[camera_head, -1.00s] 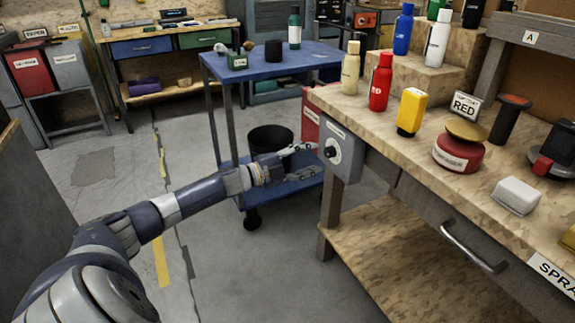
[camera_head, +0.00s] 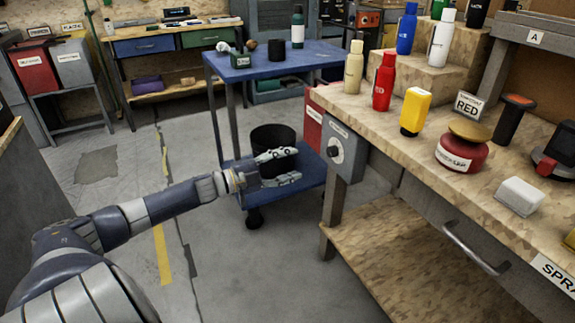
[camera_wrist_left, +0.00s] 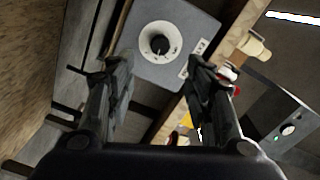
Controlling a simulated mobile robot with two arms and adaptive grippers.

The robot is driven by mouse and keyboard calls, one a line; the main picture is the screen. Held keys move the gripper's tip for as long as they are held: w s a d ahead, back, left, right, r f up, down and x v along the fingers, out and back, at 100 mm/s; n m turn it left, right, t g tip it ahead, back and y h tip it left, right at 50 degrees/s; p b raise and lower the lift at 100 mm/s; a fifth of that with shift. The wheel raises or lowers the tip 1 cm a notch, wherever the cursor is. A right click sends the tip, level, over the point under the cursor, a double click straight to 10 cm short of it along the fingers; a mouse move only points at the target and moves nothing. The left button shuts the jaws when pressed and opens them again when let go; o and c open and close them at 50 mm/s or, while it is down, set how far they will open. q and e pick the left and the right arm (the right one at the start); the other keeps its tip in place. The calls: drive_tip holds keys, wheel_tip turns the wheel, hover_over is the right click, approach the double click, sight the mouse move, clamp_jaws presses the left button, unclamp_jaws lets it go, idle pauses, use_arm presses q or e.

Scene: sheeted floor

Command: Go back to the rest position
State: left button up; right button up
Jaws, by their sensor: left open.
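My left gripper (camera_head: 281,167) is open and empty in the head view. It hangs in the air in front of the blue cart, left of the grey knob box on the workbench leg. In the left wrist view my two dark fingers (camera_wrist_left: 160,80) are spread apart with nothing between them. The grey box (camera_head: 346,150) with its dark round knob (camera_head: 335,151) lies beyond the fingers in the wrist view (camera_wrist_left: 190,30), apart from them. My right gripper is not in either view.
The wooden workbench (camera_head: 400,128) on the right holds several bottles, a red round device (camera_head: 462,150) and a white block (camera_head: 520,196). The blue cart (camera_head: 236,70) carries a black bin (camera_head: 272,140) on its lower shelf. The floor (camera_head: 130,180) left of my arm is clear.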

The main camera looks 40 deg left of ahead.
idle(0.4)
